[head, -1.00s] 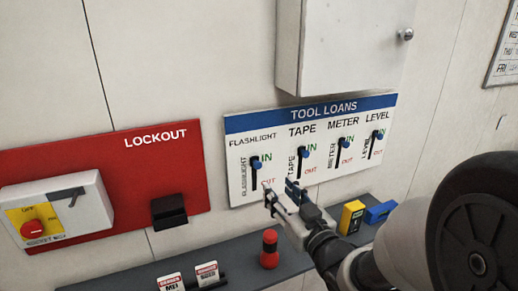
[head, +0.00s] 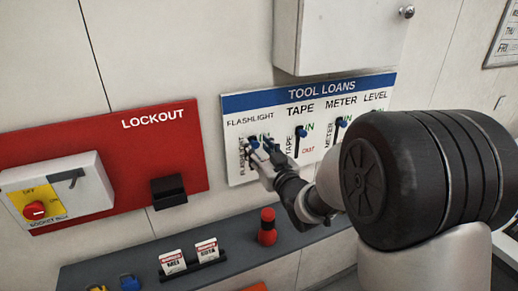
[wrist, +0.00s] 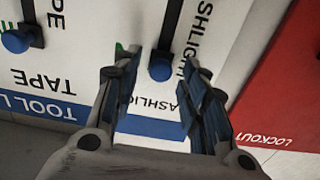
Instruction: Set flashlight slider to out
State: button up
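The tool loans board (head: 232,172) hangs on the wall with a blue header. The flashlight slider's blue knob (head: 254,141) is at the upper, IN end of its black slot, partly behind my gripper. My gripper (head: 259,152) is at this slider. In the wrist view, where the lettering is upside down, the same knob (wrist: 160,70) shows between the fingertips of my gripper (wrist: 160,60). The fingers are open, one on each side of the knob, with gaps visible. Whether the tips reach the board is unclear. The flashlight OUT label is hidden.
The tape slider (head: 301,131) and meter slider (head: 342,122) stand to the right; the tape knob (wrist: 16,41) also shows in the wrist view. The red lockout board (head: 130,155) is left. A shelf (head: 120,262) below holds a red flashlight (head: 267,227) and tags. A cabinet (head: 340,35) hangs above.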

jog(key=shift+c, duration=0.2)
grip_shut()
dwell(0.5)
